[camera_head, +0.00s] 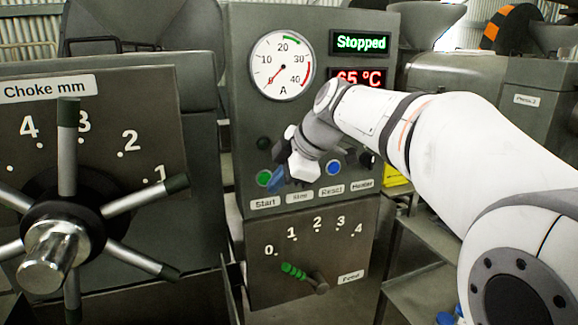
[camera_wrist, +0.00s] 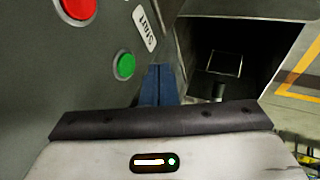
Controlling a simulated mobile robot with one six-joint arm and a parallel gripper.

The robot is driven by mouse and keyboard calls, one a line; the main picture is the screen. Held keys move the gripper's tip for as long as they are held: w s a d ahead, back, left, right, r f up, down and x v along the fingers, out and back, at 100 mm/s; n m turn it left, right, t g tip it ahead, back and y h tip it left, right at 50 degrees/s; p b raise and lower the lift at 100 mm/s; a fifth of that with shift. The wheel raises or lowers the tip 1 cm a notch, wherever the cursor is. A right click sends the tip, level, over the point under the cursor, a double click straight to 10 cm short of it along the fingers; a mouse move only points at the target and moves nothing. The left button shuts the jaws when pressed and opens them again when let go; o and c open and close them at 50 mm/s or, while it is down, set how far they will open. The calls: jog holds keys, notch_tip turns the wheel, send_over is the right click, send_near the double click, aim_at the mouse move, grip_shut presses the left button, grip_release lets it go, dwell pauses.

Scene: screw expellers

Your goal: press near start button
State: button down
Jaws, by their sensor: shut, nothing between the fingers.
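The green start button (camera_head: 264,177) is on the grey control panel (camera_head: 240,130), above its "Start" label. It also shows in the wrist view (camera_wrist: 124,65), left of my fingers. My gripper (camera_head: 277,181) is in front of the panel, just right of the start button in the head view. Its blue fingers are shut together with nothing between them, as the wrist view shows (camera_wrist: 159,84). A gap shows between fingertips and button in the wrist view; whether they touch the panel I cannot tell. The display (camera_head: 361,43) reads "Stopped".
A red button (camera_wrist: 77,6) is beside the start button; my gripper hides it in the head view. A blue button (camera_head: 334,167) sits further right. Below is a feed lever (camera_head: 305,277). A large choke handwheel (camera_head: 60,240) stands out at the left.

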aim_at(265, 179)
jog(key=w, duration=0.3)
jog(key=shift+a+p, duration=0.3)
jog(key=shift+a, duration=0.1)
